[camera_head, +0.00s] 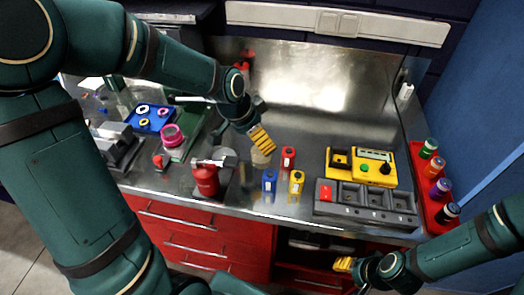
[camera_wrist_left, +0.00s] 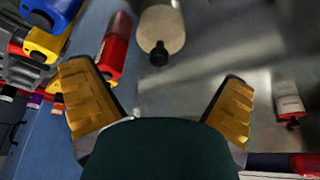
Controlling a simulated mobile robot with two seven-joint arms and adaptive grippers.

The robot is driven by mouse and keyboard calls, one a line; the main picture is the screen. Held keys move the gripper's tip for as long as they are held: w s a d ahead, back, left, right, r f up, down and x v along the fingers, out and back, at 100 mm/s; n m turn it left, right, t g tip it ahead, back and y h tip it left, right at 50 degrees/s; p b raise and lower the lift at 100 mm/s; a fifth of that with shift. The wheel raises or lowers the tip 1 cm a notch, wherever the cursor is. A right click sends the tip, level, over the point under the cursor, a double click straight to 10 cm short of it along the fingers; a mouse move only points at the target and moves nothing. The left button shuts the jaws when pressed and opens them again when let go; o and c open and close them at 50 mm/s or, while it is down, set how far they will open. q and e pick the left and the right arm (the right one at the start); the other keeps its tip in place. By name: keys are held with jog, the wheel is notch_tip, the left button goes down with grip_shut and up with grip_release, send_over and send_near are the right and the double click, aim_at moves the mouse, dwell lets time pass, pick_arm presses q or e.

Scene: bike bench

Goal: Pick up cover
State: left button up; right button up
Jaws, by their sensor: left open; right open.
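I cannot tell which thing is the cover. My left gripper (camera_head: 262,140) is open above the middle of the bench. A beige cylinder (camera_head: 260,158) stands just below its fingers, partly hidden by them. In the left wrist view this cylinder (camera_wrist_left: 162,30) has a black tip and lies beyond the open, empty fingers (camera_wrist_left: 155,75), apart from them.
A grey compartment tray (camera_head: 325,207) and yellow box (camera_head: 375,172) stand at right, beside a red rack (camera_head: 422,183) of bottles. A red canister (camera_head: 206,180), pink-ringed item (camera_head: 172,135) and blue tray (camera_head: 140,126) are at left. The metal surface (camera_head: 310,110) behind is bare.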

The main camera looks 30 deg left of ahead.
pick_arm(q)
jog(key=x, duration=0.2)
jog(key=b+x, duration=0.1)
jog(key=x, duration=0.2)
jog(key=shift+s+f, duration=0.15)
jog(key=shift+f, duration=0.2)
jog(key=shift+w+d+f, duration=0.1)
jog(key=shift+w+f, duration=0.15)
jog(key=shift+f, duration=0.25)
jog(key=c, duration=1.2)
